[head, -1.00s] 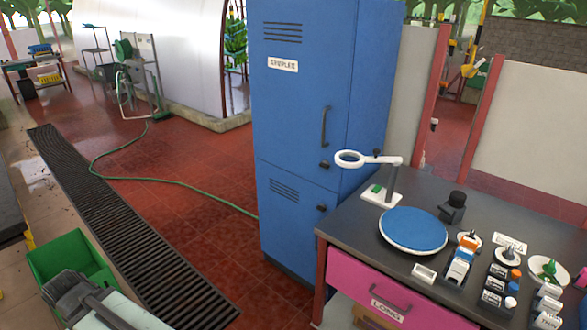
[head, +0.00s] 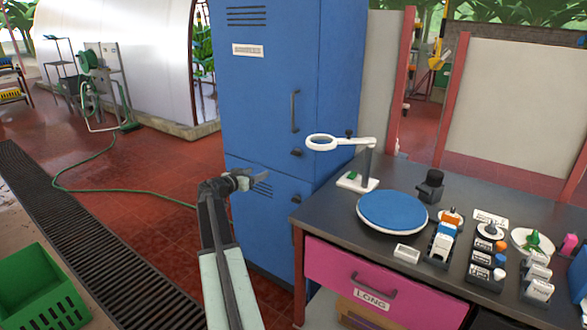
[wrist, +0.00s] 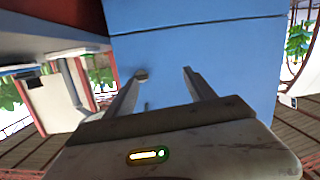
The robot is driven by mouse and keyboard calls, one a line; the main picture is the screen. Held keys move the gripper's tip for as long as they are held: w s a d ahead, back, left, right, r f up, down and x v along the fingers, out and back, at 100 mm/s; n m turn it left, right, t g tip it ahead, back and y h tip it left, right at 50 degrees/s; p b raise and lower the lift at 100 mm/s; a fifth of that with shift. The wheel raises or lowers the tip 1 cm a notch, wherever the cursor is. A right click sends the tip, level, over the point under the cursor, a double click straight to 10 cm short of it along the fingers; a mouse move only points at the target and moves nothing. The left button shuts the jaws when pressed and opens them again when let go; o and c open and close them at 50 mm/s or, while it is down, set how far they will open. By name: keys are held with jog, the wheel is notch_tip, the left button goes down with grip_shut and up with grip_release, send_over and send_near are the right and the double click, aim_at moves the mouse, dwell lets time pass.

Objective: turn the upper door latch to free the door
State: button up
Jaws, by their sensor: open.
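The blue cabinet (head: 270,80) stands at the middle with an upper and a lower door. The upper door latch (head: 297,153) is a small dark knob at the upper door's lower right, below a vertical handle (head: 294,111). My gripper (head: 262,175) is open and empty, in front of the cabinet near the seam between the doors, left of and a little below the latch in the picture. In the wrist view my gripper (wrist: 160,75) faces the blue door, with a small latch-like knob (wrist: 141,76) by the left finger. Contact cannot be told. The upper door looks closed.
A second dark latch (head: 297,198) is on the lower door. The workbench (head: 330,210) stands close at the cabinet's right, with a white ring-arm stand (head: 365,165) and a blue round pad (head: 392,210). A green hose (head: 120,190) lies on the open floor at left.

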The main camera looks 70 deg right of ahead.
jog(key=m+g+h, duration=0.1)
jog(key=m+h, duration=0.1)
send_near(294, 154)
jog(key=d, duration=0.2)
jog(key=shift+n, duration=0.3)
jog(key=x, duration=0.7)
jog(key=shift+s+d+r+b, duration=0.1)
jog(key=shift+s+b, duration=0.2)
jog(key=shift+b, duration=0.05)
